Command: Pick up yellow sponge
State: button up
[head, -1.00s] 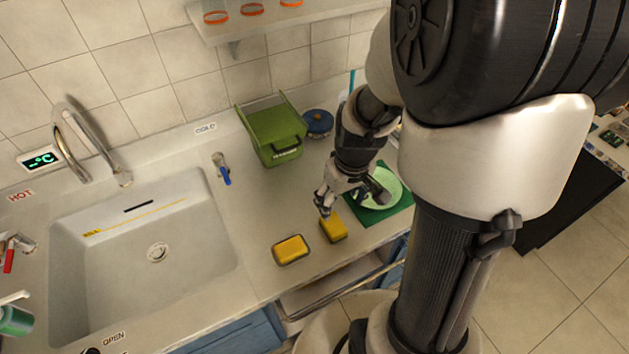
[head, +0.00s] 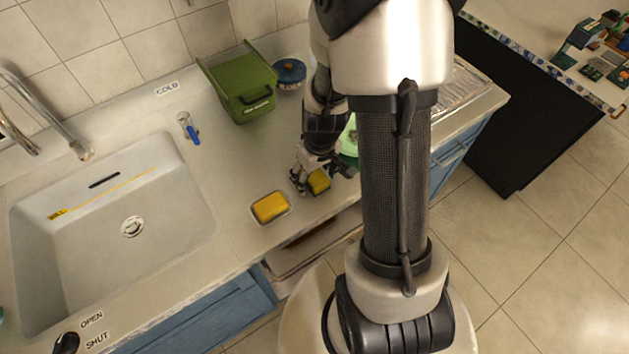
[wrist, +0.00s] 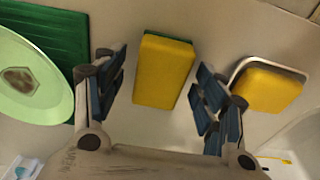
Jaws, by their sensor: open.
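A yellow sponge (head: 319,181) with a green layer stands on the counter. In the wrist view this sponge (wrist: 163,72) is between the two spread fingers of my gripper (wrist: 158,95), with gaps on both sides. My gripper (head: 308,178) is open, low over the counter, and partly covers the sponge in the head view. A second yellow sponge (head: 270,207) lies in a pale dish to the left; it also shows in the wrist view (wrist: 267,90), outside the right finger.
A light green plate (wrist: 30,85) on a green mat (wrist: 55,25) is beside the left finger. A sink (head: 60,260) is at left. A green container (head: 243,90) and a blue-lidded pot (head: 290,74) stand behind. The counter's front edge is close.

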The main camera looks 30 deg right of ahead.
aim_at(315, 175)
jog(key=shift+f, duration=0.1)
jog(key=shift+c, duration=0.2)
jog(key=c, duration=0.9)
notch_tip(315, 175, up, 20)
jog(key=p, duration=0.7)
jog(key=shift+p, duration=0.3)
